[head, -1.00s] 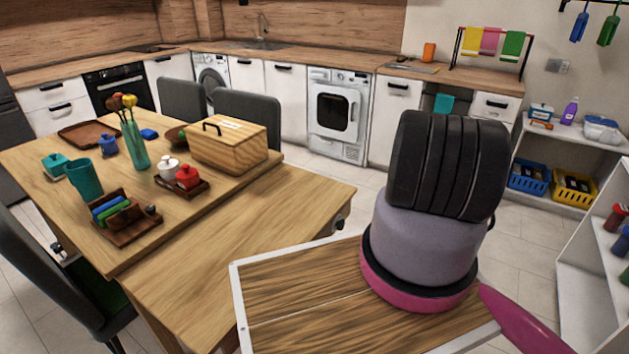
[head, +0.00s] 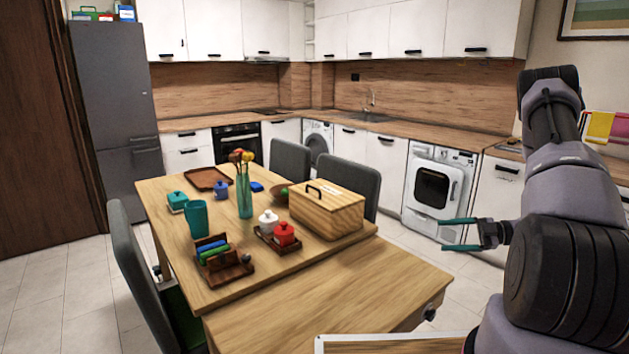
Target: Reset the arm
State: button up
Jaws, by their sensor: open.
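My gripper (head: 458,234) is at the right of the head view, with two teal fingers apart and nothing between them. It hangs in the air in front of the white washing machine (head: 438,192), pointing left, to the right of the table. My arm (head: 565,190) is raised and folded at the right edge. The gripper touches nothing that I can see.
Tiled floor (head: 70,290) is clear at left.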

jog(key=s+a+r+n+g+h, duration=0.2)
jog(key=s+a+r+n, duration=0.15)
jog(key=r+n, duration=0.45)
jog(key=s+a+r+n+g+h, duration=0.1)
jog(key=s+a+r+n+h, duration=0.2)
jog(key=r+n, duration=0.4)
jog(key=s+a+r+n+g+h, duration=0.15)
jog(key=a+r+n, duration=0.25)
jog(key=r+n, duration=0.4)
jog(key=s+a+r+n+t+h, duration=0.1)
jog(key=s+r+n+t+h, duration=0.2)
jog(key=s+r+n, duration=0.3)
jog(key=s+a+r+n+t+h, duration=0.2)
jog(key=s+r+n+t+h, duration=0.2)
jog(key=n, duration=1.2)
jog(key=shift+s+r+t, duration=0.35)
jog(key=shift+s+r, duration=1.2)
jog(key=shift+s, duration=0.1)
jog(key=shift+a, duration=0.1)
